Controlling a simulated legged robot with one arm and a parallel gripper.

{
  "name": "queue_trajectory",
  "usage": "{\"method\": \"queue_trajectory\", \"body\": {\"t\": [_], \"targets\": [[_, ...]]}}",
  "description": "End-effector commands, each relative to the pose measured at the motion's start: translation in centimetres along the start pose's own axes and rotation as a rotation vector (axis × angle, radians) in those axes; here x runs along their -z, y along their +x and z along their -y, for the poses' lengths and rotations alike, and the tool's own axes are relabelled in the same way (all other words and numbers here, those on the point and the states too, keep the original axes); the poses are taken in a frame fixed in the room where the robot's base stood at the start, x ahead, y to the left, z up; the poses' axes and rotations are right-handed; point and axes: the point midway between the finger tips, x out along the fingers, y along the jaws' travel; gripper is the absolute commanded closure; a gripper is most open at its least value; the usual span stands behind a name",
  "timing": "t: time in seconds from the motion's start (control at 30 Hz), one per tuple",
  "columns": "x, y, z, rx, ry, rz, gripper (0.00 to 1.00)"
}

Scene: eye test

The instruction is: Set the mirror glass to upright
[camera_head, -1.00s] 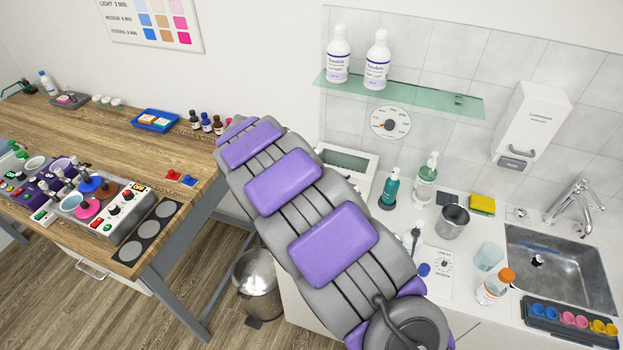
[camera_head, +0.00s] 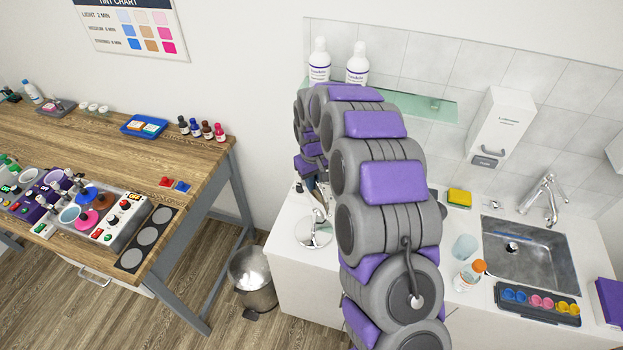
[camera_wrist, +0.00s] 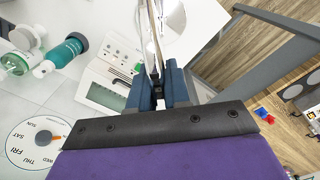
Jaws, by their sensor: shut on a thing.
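The mirror stands on the left end of the white counter, its pale round base (camera_head: 313,234) resting on the counter top. Its glass (camera_wrist: 152,35) shows as a thin, nearly edge-on strip in the wrist view, so its exact tilt is hard to tell. My gripper (camera_wrist: 159,92), with blue fingers, is shut on the mirror glass at its near edge. In the head view my bent arm largely hides the gripper and the upper part of the mirror.
A device with a grey screen (camera_wrist: 106,97) and a teal pump bottle (camera_wrist: 65,52) are close by. A wooden bench (camera_head: 205,165) stands left, with a steel bin (camera_head: 252,278) below. A cup (camera_head: 465,247) and sink (camera_head: 530,255) are right.

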Motion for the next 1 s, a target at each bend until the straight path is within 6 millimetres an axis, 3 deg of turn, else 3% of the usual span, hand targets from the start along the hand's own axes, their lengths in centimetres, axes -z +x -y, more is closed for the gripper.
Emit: {"method": "queue_trajectory", "body": {"t": [0.5, 0.53, 0.73, 1.0], "targets": [[-0.37, 0.49, 0.00, 0.024, 0.000, 0.014, 1.00], [-0.38, 0.50, 0.01, 0.024, 0.000, 0.015, 0.82], [-0.32, 0.29, 0.00, 0.022, 0.000, 0.009, 0.63], [-0.27, 0.03, -0.06, 0.021, 0.000, 0.005, 0.62]]}}
